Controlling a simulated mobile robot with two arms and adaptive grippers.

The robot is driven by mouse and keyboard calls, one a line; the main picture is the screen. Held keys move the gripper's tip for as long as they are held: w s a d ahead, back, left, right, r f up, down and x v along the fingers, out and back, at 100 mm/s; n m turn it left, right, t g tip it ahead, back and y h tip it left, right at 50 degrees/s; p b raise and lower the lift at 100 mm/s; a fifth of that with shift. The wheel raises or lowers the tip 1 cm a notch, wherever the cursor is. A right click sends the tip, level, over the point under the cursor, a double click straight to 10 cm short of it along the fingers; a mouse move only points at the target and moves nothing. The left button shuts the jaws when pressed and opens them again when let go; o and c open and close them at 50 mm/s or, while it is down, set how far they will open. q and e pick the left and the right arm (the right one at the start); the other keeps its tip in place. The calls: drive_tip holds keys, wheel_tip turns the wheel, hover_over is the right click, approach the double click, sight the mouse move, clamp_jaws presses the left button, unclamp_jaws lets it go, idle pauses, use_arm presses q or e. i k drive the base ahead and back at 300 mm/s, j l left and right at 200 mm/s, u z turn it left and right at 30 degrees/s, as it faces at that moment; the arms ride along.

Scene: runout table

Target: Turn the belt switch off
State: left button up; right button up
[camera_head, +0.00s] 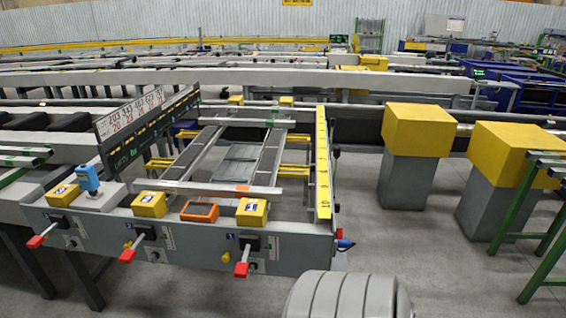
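A grey control panel (185,243) runs along the front of the runout table. It carries three levers with red handles: a left one (38,240), a middle one (129,254) and a right one (242,267). All three point down and toward me; the left one leans most to the left. Small yellow knobs and round fittings sit beside them. A red button (339,233) and a blue plug (345,245) are at the panel's right end. I cannot tell which of these is the belt switch. Neither gripper is in view.
Yellow numbered boxes (149,204), an orange-framed device (199,211) and a blue tool (88,178) sit on the panel's top. Yellow-topped posts (418,128) and a green frame (521,222) stand to the right. Grey floor (434,268) is open between.

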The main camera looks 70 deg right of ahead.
sight(338, 235)
drive_tip(key=z, duration=1.85)
drive_tip(key=l+z, duration=0.15)
drive_tip(key=i+l, duration=0.1)
drive_tip(key=l, duration=1.2)
